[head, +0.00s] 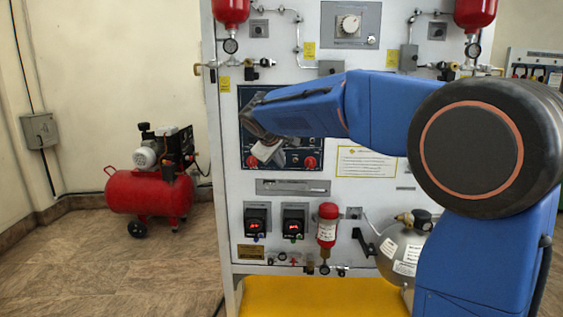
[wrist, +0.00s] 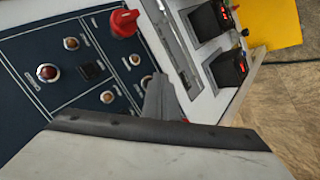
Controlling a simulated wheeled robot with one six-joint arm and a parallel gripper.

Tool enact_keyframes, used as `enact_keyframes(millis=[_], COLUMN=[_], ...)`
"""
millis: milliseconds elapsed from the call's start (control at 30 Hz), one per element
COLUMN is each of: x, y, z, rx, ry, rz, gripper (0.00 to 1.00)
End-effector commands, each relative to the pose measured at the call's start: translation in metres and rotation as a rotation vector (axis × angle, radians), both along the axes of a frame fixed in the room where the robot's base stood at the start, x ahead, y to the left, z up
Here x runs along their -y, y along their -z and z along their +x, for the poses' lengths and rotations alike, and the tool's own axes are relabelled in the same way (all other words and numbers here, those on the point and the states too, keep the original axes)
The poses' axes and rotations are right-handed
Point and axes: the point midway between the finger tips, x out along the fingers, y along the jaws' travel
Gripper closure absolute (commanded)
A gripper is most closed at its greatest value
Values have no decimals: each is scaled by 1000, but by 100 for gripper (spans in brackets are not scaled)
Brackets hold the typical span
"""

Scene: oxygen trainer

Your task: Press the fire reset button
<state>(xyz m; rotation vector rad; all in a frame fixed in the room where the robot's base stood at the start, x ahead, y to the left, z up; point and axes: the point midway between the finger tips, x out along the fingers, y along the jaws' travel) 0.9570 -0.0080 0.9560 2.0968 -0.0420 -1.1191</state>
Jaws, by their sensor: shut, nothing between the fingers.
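A dark blue control panel (head: 318,150) is set in the white trainer board, partly hidden behind my arm. In the wrist view the blue panel (wrist: 62,100) shows a red round button in a metal ring (wrist: 47,73), several small amber buttons, one of them here (wrist: 107,97), and a black square switch (wrist: 93,71). The labels are too small to read, so I cannot tell which is the fire reset button. My gripper (head: 266,152) is shut and empty in front of the panel's lower left part. In the wrist view its fingertips (wrist: 160,84) are beside an amber button (wrist: 147,80); contact cannot be told.
Red knobs stick out at the panel's lower edge, one at the right (head: 310,162); another shows in the wrist view (wrist: 124,23). Two black controllers (head: 257,220) with red displays sit below. A red compressor (head: 150,190) stands on the floor at left.

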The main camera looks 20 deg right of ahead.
Motion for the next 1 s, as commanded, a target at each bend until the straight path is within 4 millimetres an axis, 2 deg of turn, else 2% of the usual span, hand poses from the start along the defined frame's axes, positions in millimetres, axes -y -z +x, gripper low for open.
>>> enact_keyframes(millis=[567, 1000], x=[-3, -14], y=[0, 0], z=[-9, -42], rx=[1, 1], ry=[-1, -1], rz=[0, 1], gripper=[100, 100])
